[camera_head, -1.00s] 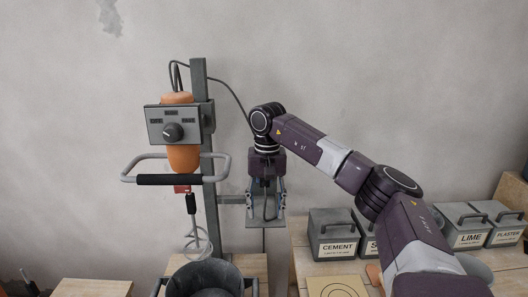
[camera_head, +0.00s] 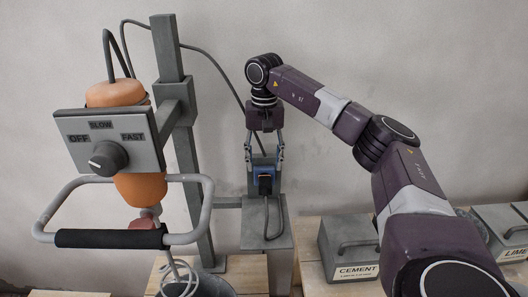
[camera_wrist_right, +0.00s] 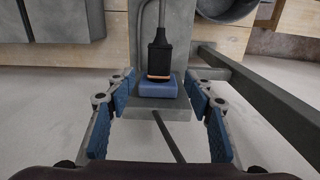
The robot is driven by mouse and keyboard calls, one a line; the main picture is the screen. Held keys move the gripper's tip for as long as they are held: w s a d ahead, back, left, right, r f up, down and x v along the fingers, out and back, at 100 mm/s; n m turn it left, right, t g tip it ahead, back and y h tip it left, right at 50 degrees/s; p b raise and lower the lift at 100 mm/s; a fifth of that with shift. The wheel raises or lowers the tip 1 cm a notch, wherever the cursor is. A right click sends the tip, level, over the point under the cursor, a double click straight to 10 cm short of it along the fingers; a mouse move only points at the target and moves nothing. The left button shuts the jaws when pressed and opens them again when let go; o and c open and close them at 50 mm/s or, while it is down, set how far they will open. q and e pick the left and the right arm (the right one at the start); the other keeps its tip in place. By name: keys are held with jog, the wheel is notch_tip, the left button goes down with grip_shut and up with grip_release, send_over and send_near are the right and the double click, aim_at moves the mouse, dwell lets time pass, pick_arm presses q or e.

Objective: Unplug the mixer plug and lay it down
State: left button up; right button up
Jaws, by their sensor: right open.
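The mixer plug is black with an orange band (camera_head: 265,184). It sits against a blue socket block (camera_head: 262,164) on a grey stand, and its black cord loops down. In the right wrist view the plug (camera_wrist_right: 160,52) meets the blue block (camera_wrist_right: 159,88) with its orange-banded end. My right gripper (camera_head: 264,160) is open, its blue-padded fingers on either side of the socket block and apart from the plug. The fingers also show spread in the wrist view (camera_wrist_right: 160,90). The mixer (camera_head: 115,140) hangs at left, with a grey panel and dial. My left gripper is not in view.
A grey upright post (camera_head: 181,110) stands between mixer and socket. A CEMENT box (camera_head: 350,250) and a LIME box (camera_head: 505,232) stand on the wooden bench at right, with my right arm reaching over. A dark bucket (camera_head: 205,286) is below the mixer.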

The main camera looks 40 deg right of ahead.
aim_at(265, 179)
jog(key=f, duration=0.2)
jog(key=f+p, duration=0.1)
jog(key=f, duration=0.1)
jog(key=shift+s, duration=0.3)
notch_tip(265, 179, down, 2)
jog(key=shift+w+f, duration=0.15)
jog(key=shift+f, duration=0.25)
jog(key=c, duration=1.1)
jog(key=o, duration=0.5)
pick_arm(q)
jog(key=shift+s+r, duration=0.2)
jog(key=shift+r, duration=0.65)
pick_arm(e)
grip_shut()
